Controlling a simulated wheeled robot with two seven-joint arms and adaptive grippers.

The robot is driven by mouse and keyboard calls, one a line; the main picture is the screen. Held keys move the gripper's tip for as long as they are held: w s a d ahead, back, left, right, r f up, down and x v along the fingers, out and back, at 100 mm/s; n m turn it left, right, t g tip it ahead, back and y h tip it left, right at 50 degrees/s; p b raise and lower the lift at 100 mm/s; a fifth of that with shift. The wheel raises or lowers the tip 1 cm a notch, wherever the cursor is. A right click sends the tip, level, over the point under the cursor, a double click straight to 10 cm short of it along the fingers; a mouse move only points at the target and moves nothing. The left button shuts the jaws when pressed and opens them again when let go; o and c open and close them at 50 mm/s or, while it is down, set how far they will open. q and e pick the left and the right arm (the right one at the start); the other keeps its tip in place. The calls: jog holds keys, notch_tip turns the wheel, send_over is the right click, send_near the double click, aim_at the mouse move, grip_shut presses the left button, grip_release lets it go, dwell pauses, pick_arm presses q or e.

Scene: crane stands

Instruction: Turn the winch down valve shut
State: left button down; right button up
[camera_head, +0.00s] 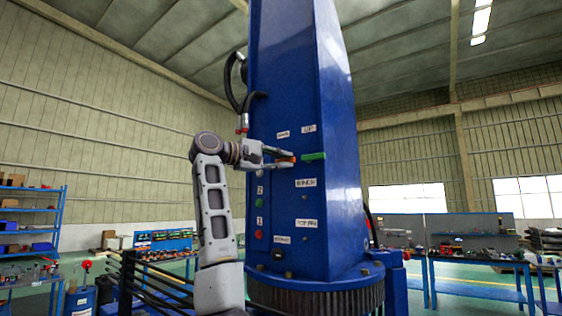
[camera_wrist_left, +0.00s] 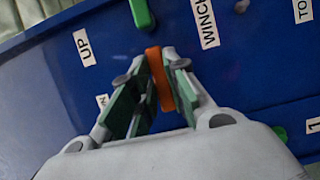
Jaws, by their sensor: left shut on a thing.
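The winch down valve appears to be the orange handle (camera_head: 289,155) on the blue crane column (camera_head: 285,80), left of a green handle (camera_head: 314,156). A small label above the orange handle is too small to read; the one above the green handle reads UP. My left gripper (camera_head: 285,160) reaches in from the left and is shut on the orange handle. In the left wrist view the orange handle (camera_wrist_left: 159,80) stands between the two green-padded fingers (camera_wrist_left: 158,85), and the green handle (camera_wrist_left: 141,14) is just beyond. My right gripper is not in view.
Below are a WINCH label (camera_head: 306,183), a green button (camera_head: 259,203) and a red button (camera_head: 259,234). Black hoses (camera_head: 238,90) hang at the column's upper left. Blue shelves (camera_head: 30,220) stand left and workbenches (camera_head: 480,262) right, both away from my arm.

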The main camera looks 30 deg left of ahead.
pick_arm(q)
jog(key=c, duration=1.4)
grip_release()
jog(key=shift+s, duration=0.15)
jog(key=v, duration=1.1)
jog(key=shift+s+a, duration=0.2)
jog(key=shift+s, duration=0.1)
